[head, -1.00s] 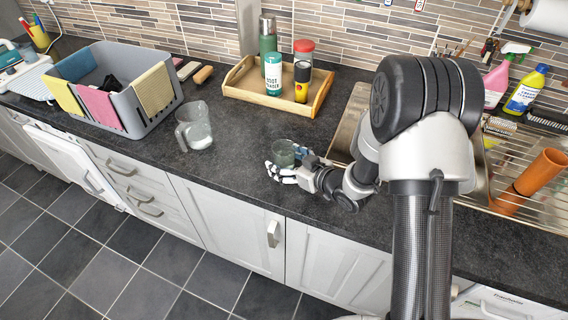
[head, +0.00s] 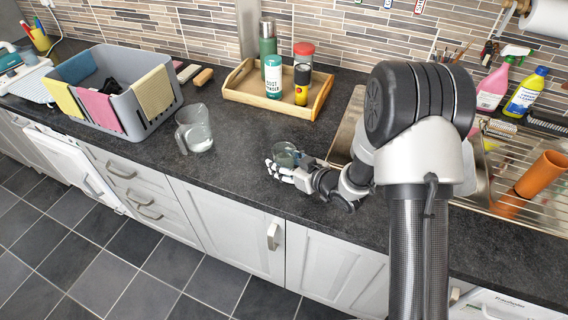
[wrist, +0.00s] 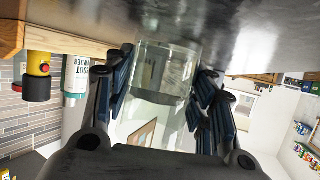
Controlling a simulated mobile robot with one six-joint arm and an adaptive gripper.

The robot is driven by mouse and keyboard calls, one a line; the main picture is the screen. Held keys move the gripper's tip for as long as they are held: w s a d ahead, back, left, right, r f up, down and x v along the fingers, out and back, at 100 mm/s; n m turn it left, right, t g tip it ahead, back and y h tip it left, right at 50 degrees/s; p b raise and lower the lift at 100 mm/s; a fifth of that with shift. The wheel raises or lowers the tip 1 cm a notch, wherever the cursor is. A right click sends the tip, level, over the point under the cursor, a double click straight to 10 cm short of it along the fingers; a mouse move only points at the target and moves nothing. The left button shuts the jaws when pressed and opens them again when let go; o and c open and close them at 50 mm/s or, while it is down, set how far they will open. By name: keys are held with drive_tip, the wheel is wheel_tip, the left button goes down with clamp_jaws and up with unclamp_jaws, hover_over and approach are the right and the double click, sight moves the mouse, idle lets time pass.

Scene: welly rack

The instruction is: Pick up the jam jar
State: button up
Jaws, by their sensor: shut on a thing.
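The jam jar (head: 285,153) is a clear, empty-looking glass jar near the front of the dark worktop, left of the sink. My gripper (head: 284,166) reaches it from the right, low over the worktop. In the wrist view the jar (wrist: 163,72) sits between the blue-padded fingers of my gripper (wrist: 162,95), which are shut on its sides. The worktop appears at the top of that view, close to one end of the jar. I cannot tell whether the jar still touches it. My fingers hide part of the jar in the head view.
A glass jug (head: 195,128) stands to the left. A wooden tray (head: 240,97) with bottles and a red-lidded jar (head: 303,53) is behind. A grey tub (head: 141,122) with cloths is far left; the sink and drainer (head: 520,182) are right. Worktop between jug and jar is clear.

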drive_tip(key=c, duration=0.4)
drive_tip(key=shift+r, duration=0.2)
wheel_tip(320, 180, up, 20)
drive_tip(key=p, duration=0.7)
drive_tip(key=shift+f, duration=0.25)
